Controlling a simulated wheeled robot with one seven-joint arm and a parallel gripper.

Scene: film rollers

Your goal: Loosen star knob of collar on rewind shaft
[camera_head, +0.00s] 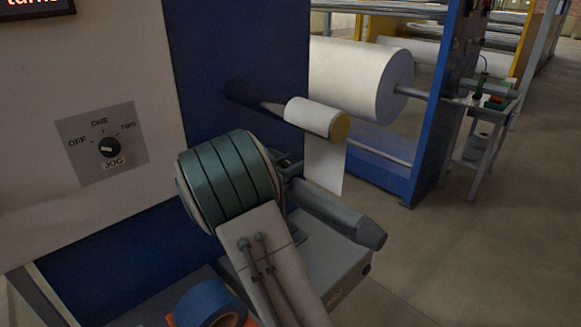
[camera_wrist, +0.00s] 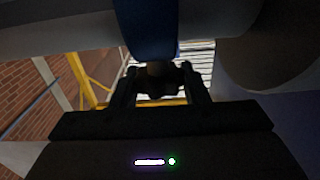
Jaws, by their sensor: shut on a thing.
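In the wrist view a small black star knob (camera_wrist: 158,71) sits at the lower end of a blue collar (camera_wrist: 148,30). My gripper (camera_wrist: 159,78) is shut on the knob, with one dark finger on each side. The collar is around a grey shaft (camera_wrist: 60,28) that crosses the top of the picture. In the head view a grey shaft (camera_head: 345,216) sticks out to the lower right behind my arm. The knob and collar are hidden there, and my gripper is mostly hidden too.
A small white roll (camera_head: 312,116) on another shaft is just behind my arm, with web hanging from it. A large white roll (camera_head: 355,78) stands farther back. A blue machine panel (camera_head: 235,60) and a jog switch (camera_head: 108,147) are at left. The floor at right is clear.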

